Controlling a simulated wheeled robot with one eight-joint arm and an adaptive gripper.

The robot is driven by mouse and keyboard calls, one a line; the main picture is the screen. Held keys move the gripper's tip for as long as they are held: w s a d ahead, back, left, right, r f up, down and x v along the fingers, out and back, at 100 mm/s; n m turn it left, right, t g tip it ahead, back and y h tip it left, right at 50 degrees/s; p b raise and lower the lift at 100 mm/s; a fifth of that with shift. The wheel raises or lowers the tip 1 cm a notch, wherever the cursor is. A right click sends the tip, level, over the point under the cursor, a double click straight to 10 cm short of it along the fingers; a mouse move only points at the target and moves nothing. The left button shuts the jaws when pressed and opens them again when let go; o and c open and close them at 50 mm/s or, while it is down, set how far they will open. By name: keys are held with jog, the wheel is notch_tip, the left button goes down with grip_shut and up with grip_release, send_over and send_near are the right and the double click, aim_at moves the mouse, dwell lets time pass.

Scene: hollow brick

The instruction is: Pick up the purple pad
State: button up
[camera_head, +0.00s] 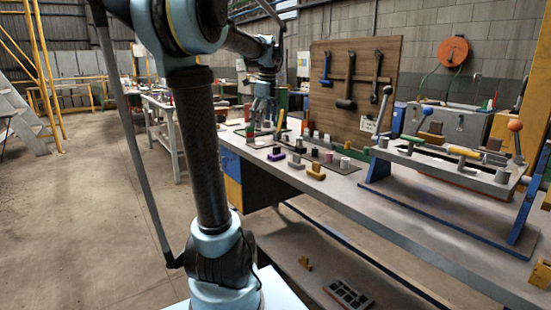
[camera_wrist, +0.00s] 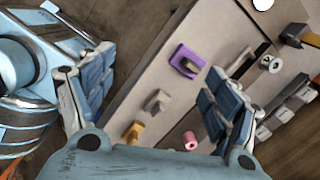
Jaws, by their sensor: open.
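The purple pad (camera_wrist: 184,57) is U-shaped, with a notch on one side, and lies on the grey workbench top in the wrist view, between my finger lines and nearer the right finger. In the head view the purple pad (camera_head: 276,156) is small, near the bench's left edge. My gripper (camera_wrist: 160,70) is open and empty, its two blue padded fingers spread wide. In the head view my gripper (camera_head: 263,118) hangs above the left end of the bench, behind and above the pad. It appears apart from the pad.
A grey block (camera_wrist: 155,101), a yellow block (camera_wrist: 133,132) and a pink cylinder (camera_wrist: 190,141) lie near the pad. A wooden tool board (camera_head: 345,75) stands behind the bench (camera_head: 345,190). A blue-ended rack (camera_head: 450,160) occupies its right part. Open floor lies left.

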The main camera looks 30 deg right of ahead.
jog(key=d+r+m, duration=0.2)
jog(key=d+m, duration=0.2)
jog(key=d, duration=0.4)
send_over(276, 154)
jog(key=f, duration=1.2)
jog(key=shift+s+d+f, duration=0.1)
jog(key=shift+d+f, duration=0.1)
jog(key=shift+d, duration=0.05)
jog(key=shift+w+d+f, duration=0.1)
jog(key=shift+w+f, duration=0.1)
jog(key=shift+f, duration=0.65)
jog(key=shift+w+f, duration=0.15)
jog(key=shift+f, duration=0.7)
jog(key=shift+w+d+f, duration=0.1)
jog(key=shift+w+f, duration=0.1)
jog(key=shift+f, duration=0.65)
jog(key=c, duration=1.1)
